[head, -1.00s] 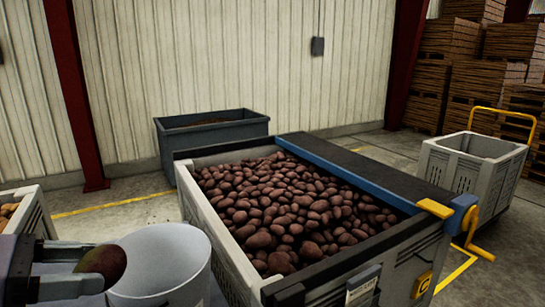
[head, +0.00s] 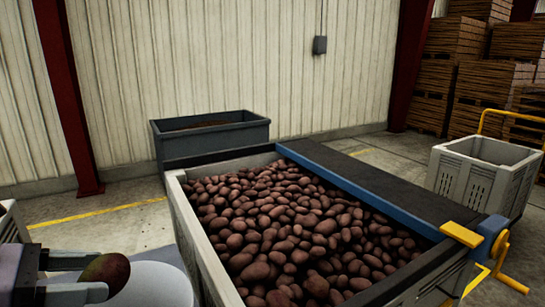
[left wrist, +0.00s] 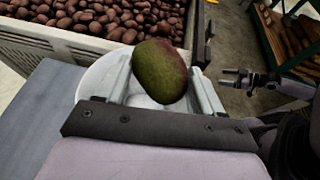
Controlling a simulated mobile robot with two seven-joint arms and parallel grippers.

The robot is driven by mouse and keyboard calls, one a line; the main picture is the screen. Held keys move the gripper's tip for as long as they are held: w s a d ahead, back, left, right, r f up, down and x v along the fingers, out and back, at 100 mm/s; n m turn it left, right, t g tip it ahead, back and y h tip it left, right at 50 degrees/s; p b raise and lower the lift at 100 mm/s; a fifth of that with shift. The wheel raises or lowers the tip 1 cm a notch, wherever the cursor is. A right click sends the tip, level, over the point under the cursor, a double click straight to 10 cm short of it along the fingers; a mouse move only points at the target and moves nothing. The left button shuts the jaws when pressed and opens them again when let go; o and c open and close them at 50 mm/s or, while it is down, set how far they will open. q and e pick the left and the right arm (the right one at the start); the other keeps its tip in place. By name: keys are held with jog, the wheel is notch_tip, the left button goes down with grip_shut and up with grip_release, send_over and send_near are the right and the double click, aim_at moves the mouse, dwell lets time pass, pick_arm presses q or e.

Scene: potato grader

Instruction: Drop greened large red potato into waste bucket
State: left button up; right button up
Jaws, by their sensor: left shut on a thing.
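The greened large red potato (head: 105,272) is dark red with a green side. My left gripper (head: 98,276) is shut on it, one finger on each side. The white waste bucket (head: 158,286) is partly cut off at the bottom of the head view, behind and right of the potato. In the left wrist view the potato (left wrist: 160,72) shows in front of the bucket (left wrist: 94,88), whose rim spreads behind both fingers; the potato appears over the bucket's opening. My right gripper (left wrist: 228,78) shows at the right of the left wrist view, its fingers apart and empty.
A large grey crate (head: 200,245) full of red potatoes stands just right of the bucket, with a blue-edged dark belt (head: 385,185) along its far side. A dark grey bin (head: 212,140) stands behind. A pale crate (head: 480,175) stands at right.

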pick_arm(q)
notch_tip(320, 180, down, 4)
jog(key=b, duration=0.2)
jog(key=shift+b, duration=0.4)
jog(key=shift+f+b, duration=0.3)
jog(key=shift+b, duration=0.25)
jog(key=o, duration=1.3)
jog(key=shift+o, duration=0.2)
jog(key=v, duration=0.7)
